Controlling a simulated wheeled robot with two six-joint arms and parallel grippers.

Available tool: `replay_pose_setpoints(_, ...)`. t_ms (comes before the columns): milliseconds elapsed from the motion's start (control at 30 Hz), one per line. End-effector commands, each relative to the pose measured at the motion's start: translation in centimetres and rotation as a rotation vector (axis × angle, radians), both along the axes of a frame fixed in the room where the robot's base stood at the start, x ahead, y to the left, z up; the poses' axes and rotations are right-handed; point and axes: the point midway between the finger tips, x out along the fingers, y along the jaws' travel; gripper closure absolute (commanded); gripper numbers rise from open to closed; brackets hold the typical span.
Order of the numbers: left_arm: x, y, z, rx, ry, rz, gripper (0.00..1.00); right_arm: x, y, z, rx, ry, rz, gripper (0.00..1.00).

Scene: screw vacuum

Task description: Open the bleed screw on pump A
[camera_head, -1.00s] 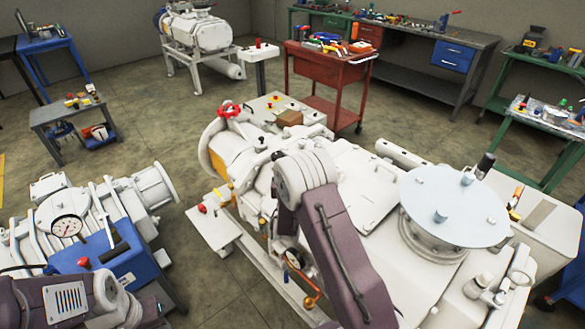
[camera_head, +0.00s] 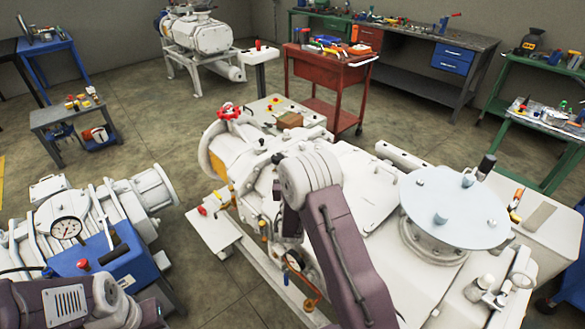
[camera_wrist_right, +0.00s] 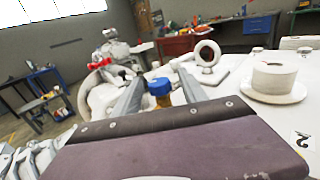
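In the right wrist view a blue knob or cap (camera_wrist_right: 159,87) on a yellow-brass stem shows between the two grey fingers of my right gripper (camera_wrist_right: 160,73). The fingers are apart, with a gap to each side of the cap; I cannot tell its depth relative to the tips. The large white pump (camera_head: 372,190) fills the middle of the head view. My purple right arm reaches over it and hides its own gripper there. I see no label naming pump A. My left arm shows at the lower left of the head view; its gripper is not visible.
A round grey plate (camera_head: 455,207) stands high on the pump's right side. Another white machine with a gauge (camera_head: 67,228) is at the left. A red cart (camera_head: 325,70) stands behind the pump. In the right wrist view a ring lug (camera_wrist_right: 207,54) rises beyond the cap.

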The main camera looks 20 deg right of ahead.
Motion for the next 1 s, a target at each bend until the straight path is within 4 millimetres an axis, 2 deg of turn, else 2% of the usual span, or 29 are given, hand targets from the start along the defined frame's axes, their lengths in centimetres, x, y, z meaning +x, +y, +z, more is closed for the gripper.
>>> replay_pose_setpoints(167,0.0,0.0,-0.2,0.000,0.000,0.000,0.64,-1.5,0.7,-0.1,0.001,0.003,0.002,0.50)
replay_pose_setpoints(400,0.0,0.0,-0.7,0.000,0.000,0.000,0.64,-5.6,2.6,-0.1,0.000,0.002,0.003,0.50)
replay_pose_setpoints(567,0.0,0.0,-0.8,0.000,0.000,0.000,0.64,-7.6,3.5,-0.1,-0.001,0.001,0.002,0.50)
replay_pose_setpoints(700,0.0,0.0,-0.9,0.000,0.000,0.000,0.64,-8.3,3.7,0.0,0.000,0.000,0.000,0.50)
replay_pose_setpoints(933,0.0,0.0,-0.9,0.000,0.000,0.000,0.64,-8.3,3.7,0.0,0.000,-0.001,0.000,0.50)
replay_pose_setpoints(1000,0.0,0.0,-0.4,0.000,0.000,0.000,0.64,-8.3,3.2,0.4,0.005,0.001,-0.018,0.50)
